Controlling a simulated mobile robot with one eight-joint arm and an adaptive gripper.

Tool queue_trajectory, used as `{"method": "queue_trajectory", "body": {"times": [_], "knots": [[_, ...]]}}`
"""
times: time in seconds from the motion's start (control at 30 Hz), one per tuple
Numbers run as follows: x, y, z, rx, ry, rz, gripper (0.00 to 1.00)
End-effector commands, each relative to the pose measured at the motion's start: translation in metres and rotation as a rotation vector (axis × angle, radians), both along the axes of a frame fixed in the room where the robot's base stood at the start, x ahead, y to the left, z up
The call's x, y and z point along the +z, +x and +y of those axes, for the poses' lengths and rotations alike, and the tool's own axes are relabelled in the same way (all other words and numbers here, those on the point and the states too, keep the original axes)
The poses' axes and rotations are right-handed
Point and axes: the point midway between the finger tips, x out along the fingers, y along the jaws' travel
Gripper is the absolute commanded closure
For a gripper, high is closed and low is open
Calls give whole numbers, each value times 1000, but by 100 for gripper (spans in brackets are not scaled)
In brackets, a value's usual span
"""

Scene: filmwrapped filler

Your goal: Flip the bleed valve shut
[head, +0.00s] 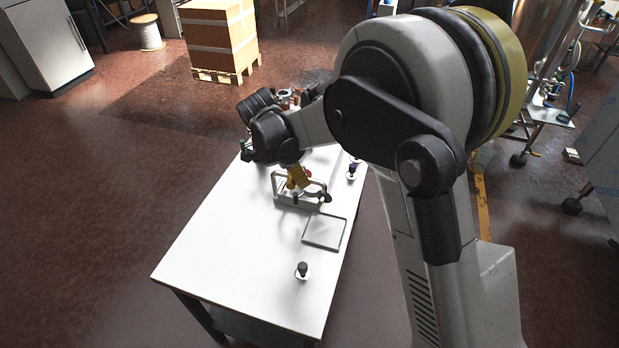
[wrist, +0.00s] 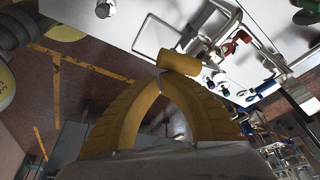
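My gripper (wrist: 163,75) shows in the wrist view as two yellow curved fingers that come together at their tips, with nothing visible between them. A yellow cylindrical grip (wrist: 180,63) lies just beyond the tips, very close to them; I cannot tell if they touch. It sits at the grey metal frame of the fixture (wrist: 212,38) on the white table. A small red part (wrist: 235,42) is on the fixture beside it. In the head view the fixture (head: 297,201) stands below my gripper (head: 297,178). Which part is the bleed valve is not clear.
A shallow grey tray (head: 324,231) lies on the white table (head: 235,245) in front of the fixture, with a black-topped item (head: 302,270) nearer. A purple-topped item (head: 353,170) stands right of the fixture.

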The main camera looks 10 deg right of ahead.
Motion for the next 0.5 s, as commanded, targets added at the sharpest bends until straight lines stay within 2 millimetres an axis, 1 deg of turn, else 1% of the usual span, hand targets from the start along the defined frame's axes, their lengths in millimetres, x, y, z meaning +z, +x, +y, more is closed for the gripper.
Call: {"method": "queue_trajectory", "body": {"times": [0.03,0.2,0.5], "knots": [[0,-1,4,3,1,1,100],[-1,-1,12,2,1,1,100],[0,0,20,2,2,1,100]]}}
